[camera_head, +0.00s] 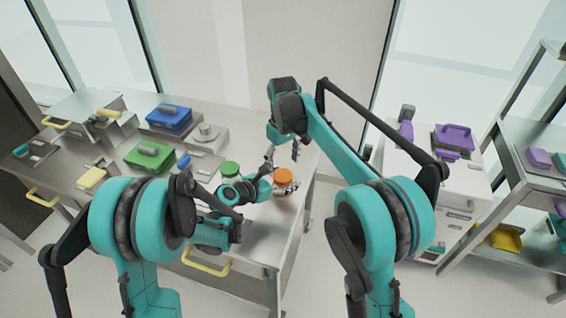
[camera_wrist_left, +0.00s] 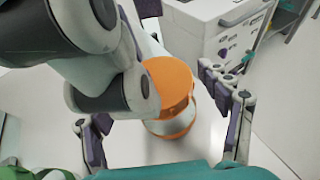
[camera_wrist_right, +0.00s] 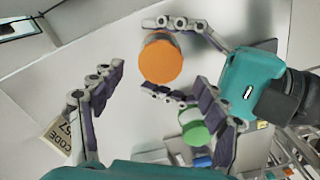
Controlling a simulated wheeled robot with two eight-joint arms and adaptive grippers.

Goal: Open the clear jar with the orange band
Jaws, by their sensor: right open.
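The clear jar with the orange lid (camera_head: 284,177) stands on the table near its right end. It also shows in the left wrist view (camera_wrist_left: 172,122) and, from above, in the right wrist view (camera_wrist_right: 160,62). My left gripper (camera_head: 286,188) is open, with one finger on each side of the jar; small gaps seem to show between fingers and jar. My right gripper (camera_head: 281,154) is open and empty, above and behind the jar, pointing down. Its arm hides part of the lid in the left wrist view.
A green-lidded jar (camera_head: 230,170) stands left of the orange one, close to my left arm. Green (camera_head: 149,157) and blue (camera_head: 168,118) bins and a small scale (camera_head: 203,136) are further left. A white cabinet (camera_head: 400,185) stands to the right.

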